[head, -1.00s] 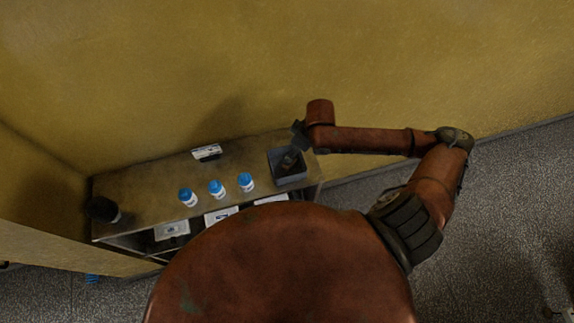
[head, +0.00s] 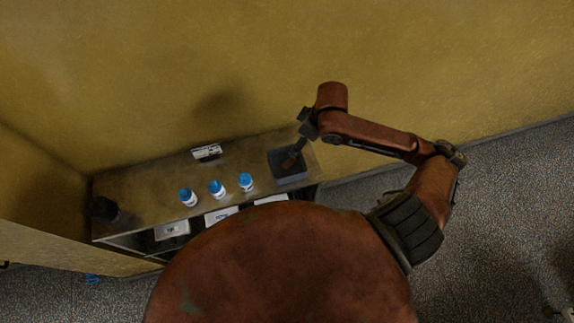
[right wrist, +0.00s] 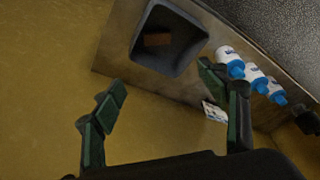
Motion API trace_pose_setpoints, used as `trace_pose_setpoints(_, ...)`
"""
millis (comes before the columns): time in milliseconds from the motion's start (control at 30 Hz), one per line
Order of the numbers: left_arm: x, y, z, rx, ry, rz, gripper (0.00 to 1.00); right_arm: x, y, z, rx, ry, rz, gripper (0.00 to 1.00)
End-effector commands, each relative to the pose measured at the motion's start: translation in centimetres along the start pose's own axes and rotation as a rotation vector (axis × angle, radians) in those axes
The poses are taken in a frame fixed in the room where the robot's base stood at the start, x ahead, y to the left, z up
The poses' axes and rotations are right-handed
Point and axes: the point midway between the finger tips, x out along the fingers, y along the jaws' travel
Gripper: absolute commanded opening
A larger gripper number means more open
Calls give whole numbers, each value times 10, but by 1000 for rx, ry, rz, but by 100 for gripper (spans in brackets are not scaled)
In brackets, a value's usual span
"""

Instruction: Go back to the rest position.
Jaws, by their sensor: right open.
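My right arm reaches in from the right in the head view. The bin also shows there (right wrist: 178,70), just beyond the fingers, with a small brown block (right wrist: 158,39) lying inside. My left gripper is in neither view.
Three white bottles with blue caps (head: 217,189) stand in a row on the shelf top (head: 150,185). A small white box (head: 207,152) is behind them. A dark object (head: 103,209) is at the left end. White-labelled boxes (head: 172,230) sit below. A yellow wall (head: 420,70) rises close behind.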

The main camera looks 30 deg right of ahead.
Motion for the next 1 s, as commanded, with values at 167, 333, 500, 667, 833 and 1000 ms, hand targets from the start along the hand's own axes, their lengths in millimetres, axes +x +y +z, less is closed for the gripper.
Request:
trace_pose_setpoints(167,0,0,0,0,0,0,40,0,0,0,0,-1,0,68)
trace_pose_setpoints(333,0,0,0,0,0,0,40,0,0,0,0,-1,0,68)
trace_pose_setpoints(500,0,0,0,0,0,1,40,3,-2,1,3,5,-4,68)
trace_pose_setpoints(667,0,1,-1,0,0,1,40,29,-12,8,40,54,-23,68)
trace_pose_setpoints(833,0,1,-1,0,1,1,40,70,-22,37,152,130,-10,68)
trace_pose_setpoints(1000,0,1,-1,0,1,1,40,99,-24,86,284,144,62,68)
